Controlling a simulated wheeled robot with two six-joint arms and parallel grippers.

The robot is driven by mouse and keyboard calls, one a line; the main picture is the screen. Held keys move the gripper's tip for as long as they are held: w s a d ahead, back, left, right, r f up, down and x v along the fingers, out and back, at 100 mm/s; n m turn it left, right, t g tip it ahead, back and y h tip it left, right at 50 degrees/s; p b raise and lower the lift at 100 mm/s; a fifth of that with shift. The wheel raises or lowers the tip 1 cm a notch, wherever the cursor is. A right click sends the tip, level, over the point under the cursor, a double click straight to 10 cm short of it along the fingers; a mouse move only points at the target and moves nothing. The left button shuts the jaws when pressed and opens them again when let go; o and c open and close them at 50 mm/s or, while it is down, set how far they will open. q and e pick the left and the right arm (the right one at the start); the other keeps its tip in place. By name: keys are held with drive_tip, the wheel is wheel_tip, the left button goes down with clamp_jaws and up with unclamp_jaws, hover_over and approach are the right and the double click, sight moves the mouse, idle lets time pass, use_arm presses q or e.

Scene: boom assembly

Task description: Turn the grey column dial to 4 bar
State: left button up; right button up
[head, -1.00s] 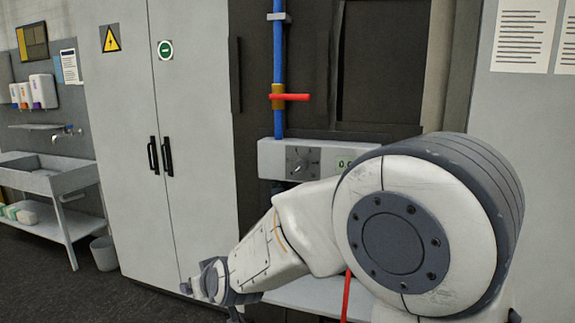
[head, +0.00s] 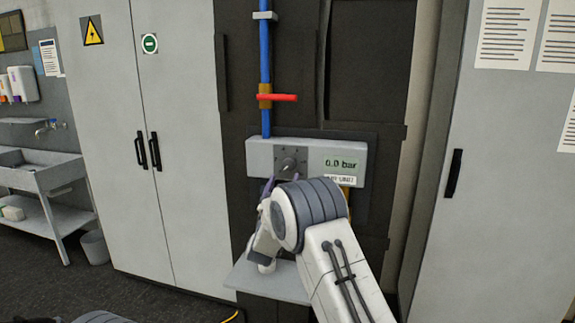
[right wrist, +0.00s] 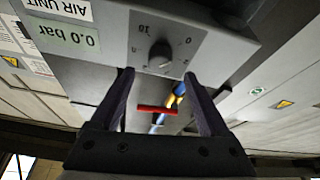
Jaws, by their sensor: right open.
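The grey column dial (head: 289,163) is a round knob on a dark square plate on the pale wall box (head: 258,155). The display beside it (head: 341,163) reads 0.0 bar. My right gripper (head: 280,182) is just below the dial in the head view, partly hidden by my right arm. In the right wrist view the picture is upside down. There my right gripper (right wrist: 158,76) is open and empty, with the dial knob (right wrist: 161,55) just beyond and between its dark fingers. They look apart from the knob. My left gripper is not in view.
A blue pipe (head: 265,60) with a red lever (head: 277,97) rises above the box. A pale shelf (head: 265,281) lies below it. Grey cabinets (head: 185,220) stand to the left. A grey door panel (head: 490,190) is on the right.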

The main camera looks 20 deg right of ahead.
sight(288, 167)
drive_tip(key=p+x, duration=0.2)
drive_tip(key=x, duration=0.3)
drive_tip(key=shift+w+d+r, duration=0.15)
drive_tip(key=shift+w+d, duration=0.1)
drive_tip(key=shift+w, duration=0.05)
